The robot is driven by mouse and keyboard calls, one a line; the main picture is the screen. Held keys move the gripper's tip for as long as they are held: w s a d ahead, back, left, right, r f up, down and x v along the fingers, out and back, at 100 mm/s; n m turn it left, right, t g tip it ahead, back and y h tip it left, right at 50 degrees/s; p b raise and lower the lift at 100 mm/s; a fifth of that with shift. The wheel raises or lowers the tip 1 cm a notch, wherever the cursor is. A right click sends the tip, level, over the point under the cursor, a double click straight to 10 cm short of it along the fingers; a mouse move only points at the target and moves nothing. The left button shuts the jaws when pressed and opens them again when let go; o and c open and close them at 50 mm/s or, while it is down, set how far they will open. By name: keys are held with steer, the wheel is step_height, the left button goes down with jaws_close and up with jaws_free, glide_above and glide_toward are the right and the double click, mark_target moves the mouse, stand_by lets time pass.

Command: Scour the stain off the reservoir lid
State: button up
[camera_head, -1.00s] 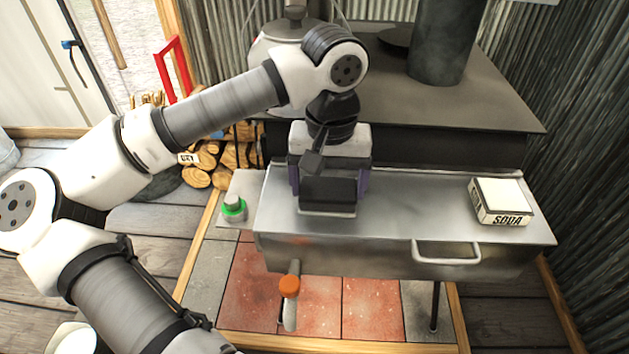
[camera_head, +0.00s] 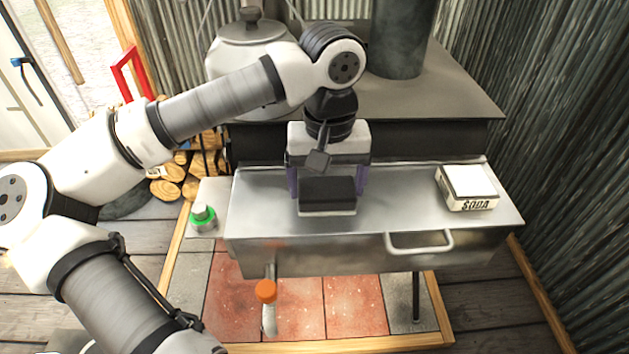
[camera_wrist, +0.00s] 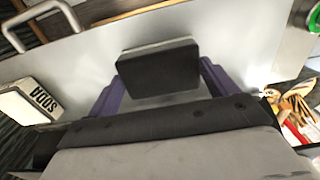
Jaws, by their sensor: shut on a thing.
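The reservoir lid (camera_head: 400,202) is the flat grey metal top of the box in front of the stove. My gripper (camera_head: 327,184) is above its middle, pointing down, with purple fingers on both sides of a dark block-shaped pad (camera_head: 327,196) with a paler lower edge. The gripper is shut on the pad. In the wrist view the pad (camera_wrist: 158,68) sits between the fingers, close over the lid (camera_wrist: 85,58). I cannot tell whether it touches the lid. No clear stain shows on the visible lid; the part under the pad and gripper is hidden.
A white SODA box (camera_head: 467,188) stands on the lid's right end. A green-ringed object (camera_head: 203,217) is on a side shelf at left. A front handle (camera_head: 419,243) and an orange-topped tap (camera_head: 266,291) stick out. The stove (camera_head: 440,100) with a kettle (camera_head: 250,55) stands behind.

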mark_target(301, 177)
steer(key=shift+w+d, duration=0.1)
steer(key=shift+w, duration=0.05)
steer(key=shift+w, duration=1.1)
steer(key=shift+a+b, duration=0.35)
steer(key=shift+a, duration=1.75)
steer(key=shift+a+b, duration=0.35)
steer(key=shift+a, duration=1.75)
